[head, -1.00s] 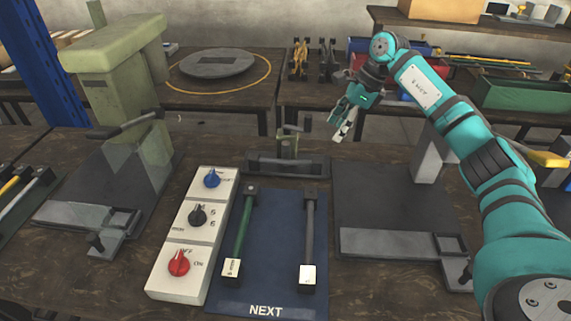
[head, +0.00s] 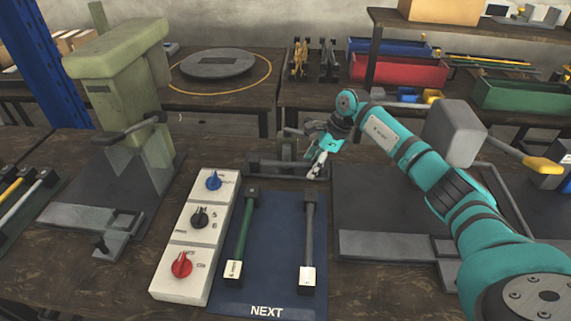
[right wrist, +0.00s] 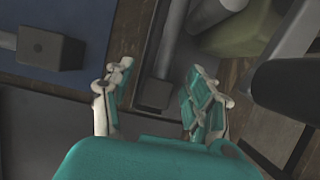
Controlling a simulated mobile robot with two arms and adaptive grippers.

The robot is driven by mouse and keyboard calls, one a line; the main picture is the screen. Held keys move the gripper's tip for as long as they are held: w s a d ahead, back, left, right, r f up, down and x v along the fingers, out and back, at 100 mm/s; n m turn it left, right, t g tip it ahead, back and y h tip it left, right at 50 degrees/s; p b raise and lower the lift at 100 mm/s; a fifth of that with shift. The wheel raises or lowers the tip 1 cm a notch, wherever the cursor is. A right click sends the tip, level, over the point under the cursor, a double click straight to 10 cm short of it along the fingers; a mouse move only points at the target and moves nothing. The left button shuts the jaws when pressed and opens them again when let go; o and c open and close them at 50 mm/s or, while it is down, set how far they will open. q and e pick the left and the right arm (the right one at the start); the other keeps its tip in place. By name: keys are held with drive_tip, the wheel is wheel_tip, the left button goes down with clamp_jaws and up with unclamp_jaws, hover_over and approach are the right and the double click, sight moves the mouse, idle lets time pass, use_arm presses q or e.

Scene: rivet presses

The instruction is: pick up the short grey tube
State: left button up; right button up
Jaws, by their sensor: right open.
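A short grey tube (head: 287,170) appears to lie crosswise in a dark holder behind the blue mat, partly hidden by my right gripper (head: 318,165). In the right wrist view the grey tube (right wrist: 172,42) runs up the picture from a dark end block (right wrist: 155,93). My right gripper (right wrist: 155,100) is open there, with one finger on each side of the end block and nothing held. My left gripper is out of view.
The blue mat (head: 268,285) lies beside a white control box (head: 199,220) with several knobs. A green press (head: 120,75) stands at left. A small green clamp (head: 289,147) stands just behind the holder. Another press (head: 455,132) stands right, behind my arm.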

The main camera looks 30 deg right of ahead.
clamp_jaws()
idle(0.3)
drive_tip(key=shift+r, duration=0.15)
